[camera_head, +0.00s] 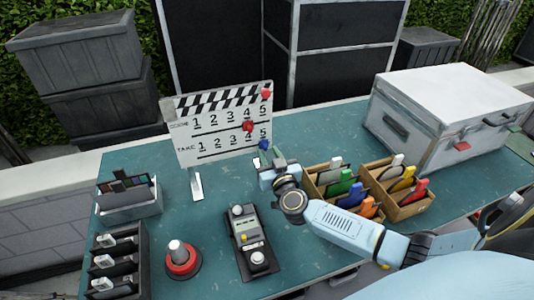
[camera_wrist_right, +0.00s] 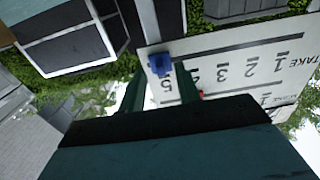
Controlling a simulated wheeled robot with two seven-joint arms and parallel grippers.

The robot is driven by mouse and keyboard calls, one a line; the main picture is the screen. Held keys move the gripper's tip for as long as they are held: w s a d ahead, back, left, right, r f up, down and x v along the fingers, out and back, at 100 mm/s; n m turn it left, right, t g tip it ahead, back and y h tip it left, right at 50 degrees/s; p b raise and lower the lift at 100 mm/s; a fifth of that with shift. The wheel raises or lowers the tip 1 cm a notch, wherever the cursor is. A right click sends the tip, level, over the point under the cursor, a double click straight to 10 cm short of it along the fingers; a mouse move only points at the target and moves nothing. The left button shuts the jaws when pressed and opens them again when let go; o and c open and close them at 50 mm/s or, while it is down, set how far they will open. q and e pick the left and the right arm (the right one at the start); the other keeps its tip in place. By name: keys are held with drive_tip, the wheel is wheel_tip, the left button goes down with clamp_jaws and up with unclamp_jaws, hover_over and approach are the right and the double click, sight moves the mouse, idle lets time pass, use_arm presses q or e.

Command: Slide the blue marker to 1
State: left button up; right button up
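A white clapperboard (camera_head: 222,135) with black stripes stands upright on the table, with a SCENE row and a TAKE row, each numbered 1 to 5. The blue marker (camera_head: 264,145) is at the right end of the TAKE row, by the 5. It also shows in the right wrist view (camera_wrist_right: 160,65), in front of the board near the 5. My right gripper (camera_head: 262,161) is just below the marker in the head view. In the wrist view its two fingers are apart, with the marker seen between and beyond their tips. Contact cannot be told. My left gripper is not in view.
Red markers sit higher on the board (camera_head: 248,126). Wooden trays of coloured cards (camera_head: 325,198) stand right of my gripper, with a white case (camera_head: 450,105) behind. A black control box (camera_head: 250,242), a red button (camera_head: 182,261) and a grey rack (camera_head: 120,262) are in front.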

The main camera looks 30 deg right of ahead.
drive_tip(key=shift+w+d, duration=0.1)
drive_tip(key=shift+w, duration=0.5)
drive_tip(key=shift+w+d, duration=0.1)
drive_tip(key=shift+w, duration=0.35)
clamp_jaws()
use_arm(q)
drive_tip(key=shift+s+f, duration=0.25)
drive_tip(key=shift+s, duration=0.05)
